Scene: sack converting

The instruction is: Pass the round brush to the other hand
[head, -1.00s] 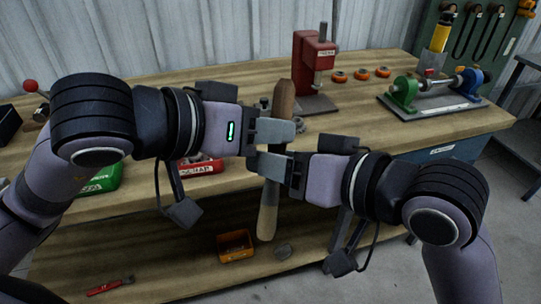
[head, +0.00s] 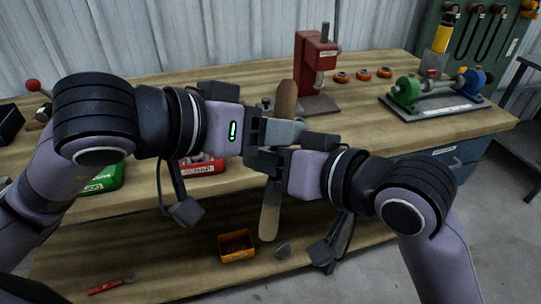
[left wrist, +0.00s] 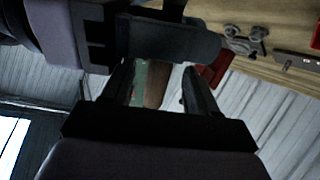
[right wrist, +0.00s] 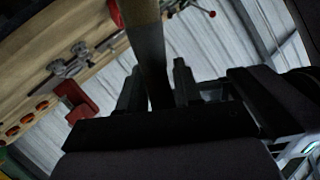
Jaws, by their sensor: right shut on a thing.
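The round brush (head: 286,98) stands nearly upright in front of the bench in the head view, with a brown upper part and a pale lower part. Its middle is hidden behind my grippers. My left gripper (head: 285,131) is the higher one. In the left wrist view its fingers stand apart, with the brown part of the brush (left wrist: 155,90) between them and a gap beside it. My right gripper (head: 264,161) is just below, shut on the brush. In the right wrist view the brush (right wrist: 147,45) rises between its fingers.
A red press (head: 309,60) and several orange rings (head: 363,75) stand on the workbench (head: 365,118) behind. A red bin (head: 203,166) and a green bin (head: 103,178) are at left. A yellow bin (head: 237,257) is on the lower shelf. My grippers are very close together.

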